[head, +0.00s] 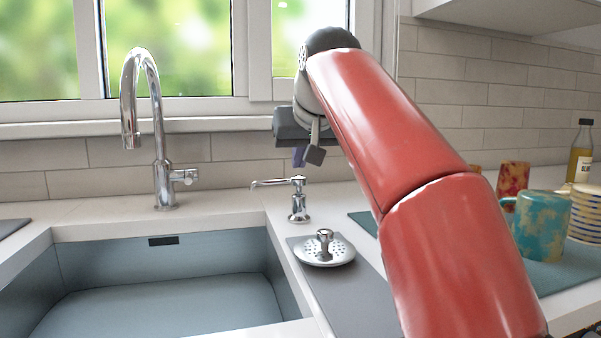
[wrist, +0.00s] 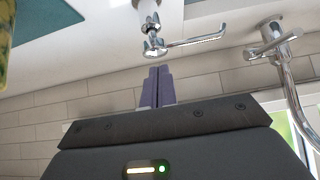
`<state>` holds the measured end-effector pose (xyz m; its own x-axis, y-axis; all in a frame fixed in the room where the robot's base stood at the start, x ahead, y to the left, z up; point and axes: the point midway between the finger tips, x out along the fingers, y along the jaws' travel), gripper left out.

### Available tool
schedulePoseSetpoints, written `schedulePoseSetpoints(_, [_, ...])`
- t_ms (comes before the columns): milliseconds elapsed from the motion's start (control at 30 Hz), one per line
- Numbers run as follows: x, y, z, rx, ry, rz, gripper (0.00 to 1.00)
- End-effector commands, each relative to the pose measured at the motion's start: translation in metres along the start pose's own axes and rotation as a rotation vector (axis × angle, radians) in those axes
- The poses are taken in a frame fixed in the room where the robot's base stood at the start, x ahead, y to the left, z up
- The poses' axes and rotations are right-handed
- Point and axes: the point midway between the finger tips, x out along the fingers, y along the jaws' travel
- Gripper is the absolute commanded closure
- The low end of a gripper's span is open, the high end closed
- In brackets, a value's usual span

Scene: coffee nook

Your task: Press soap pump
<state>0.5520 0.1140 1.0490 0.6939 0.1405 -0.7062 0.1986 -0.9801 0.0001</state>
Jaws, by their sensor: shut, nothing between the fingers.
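The soap pump (head: 297,203) is a chrome dispenser with a long thin spout pointing left, standing on the counter behind the sink's right corner. In the wrist view the pump (wrist: 153,42) appears upside down, just beyond the fingertips. My gripper (head: 307,157) is above the pump in the head view, its fingers pointing down. A small gap shows between the fingers and the pump head. In the wrist view my gripper's purple fingers (wrist: 159,72) are together with nothing between them.
A chrome faucet (head: 158,150) stands left of the pump behind the sink (head: 160,300). A sink strainer (head: 325,250) sits on a grey mat (head: 350,300) in front of the pump. Several mugs, including a teal one (head: 541,226), and a bottle (head: 580,155) stand at the right. The window is behind.

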Motion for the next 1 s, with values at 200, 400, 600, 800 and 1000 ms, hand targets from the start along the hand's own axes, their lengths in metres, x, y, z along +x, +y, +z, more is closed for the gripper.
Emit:
schedulePoseSetpoints(200, [0.007,0.000,0.007,0.000,0.000,0.000,1.00])
schedulePoseSetpoints(400, [0.007,0.000,0.007,0.000,0.000,0.000,1.00])
schedulePoseSetpoints(600, [0.017,0.000,0.017,0.000,-0.003,0.000,1.00])
schedulePoseSetpoints(800, [0.022,0.000,0.022,-0.001,-0.005,0.001,1.00])
schedulePoseSetpoints(1000, [0.023,0.000,0.023,-0.001,-0.010,0.001,1.00])
